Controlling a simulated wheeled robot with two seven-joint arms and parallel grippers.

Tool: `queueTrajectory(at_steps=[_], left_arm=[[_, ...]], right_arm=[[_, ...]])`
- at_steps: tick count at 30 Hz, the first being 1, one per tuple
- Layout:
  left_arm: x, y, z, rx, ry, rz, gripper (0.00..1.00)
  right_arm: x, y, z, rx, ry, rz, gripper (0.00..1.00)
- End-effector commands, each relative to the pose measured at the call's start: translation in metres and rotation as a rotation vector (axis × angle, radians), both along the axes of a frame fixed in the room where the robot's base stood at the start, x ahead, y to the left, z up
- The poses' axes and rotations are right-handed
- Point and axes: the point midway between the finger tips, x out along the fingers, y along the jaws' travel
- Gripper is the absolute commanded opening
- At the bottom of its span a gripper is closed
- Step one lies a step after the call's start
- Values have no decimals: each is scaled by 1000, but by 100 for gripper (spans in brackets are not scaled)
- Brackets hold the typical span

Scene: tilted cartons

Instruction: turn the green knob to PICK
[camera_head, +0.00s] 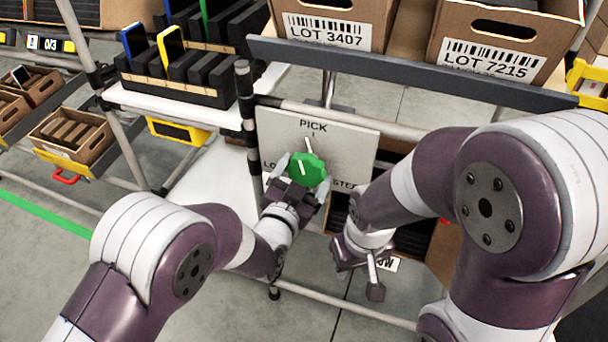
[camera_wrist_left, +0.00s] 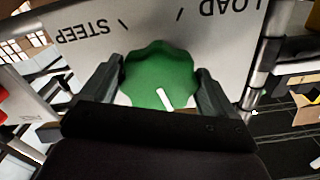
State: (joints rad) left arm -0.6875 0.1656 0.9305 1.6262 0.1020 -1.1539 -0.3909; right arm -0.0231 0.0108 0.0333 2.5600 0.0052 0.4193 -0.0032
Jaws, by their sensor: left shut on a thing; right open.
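The green knob (camera_head: 307,169) sits on a white panel (camera_head: 345,135) marked PICK at the top, with LO… at lower left and …STE… at lower right. My left gripper (camera_head: 303,178) is shut on the knob, one finger on each side. In the left wrist view, the knob (camera_wrist_left: 160,73) sits between the fingers (camera_wrist_left: 160,88); LOAD and STEEP appear upside down there. The knob's white mark lies on the PICK side, tilted somewhat toward LOAD. The PICK label is hidden in that view. My right gripper (camera_head: 360,272) is open and empty below the panel.
Cartons labelled LOT 3407 (camera_head: 325,25) and LOT 7215 (camera_head: 500,50) stand above a dark rail (camera_head: 410,72) behind the panel. A rack of phones (camera_head: 185,75) is at upper left. My right arm is close to the panel's right side.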

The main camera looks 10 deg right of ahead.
Motion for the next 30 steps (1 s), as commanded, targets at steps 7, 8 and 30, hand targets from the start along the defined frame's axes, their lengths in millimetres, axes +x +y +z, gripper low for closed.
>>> queueTrajectory(at_steps=[7, 8, 30], left_arm=[[0, 1, -1, 120, -77, 0, 58], [0, 1, -1, 132, -85, 0, 58], [0, 1, -1, 202, -131, 0, 58]], right_arm=[[0, 0, -1, 0, 0, 0, 43], [0, 0, -1, 0, 0, 0, 43], [0, 0, -1, 0, 0, 0, 43]])
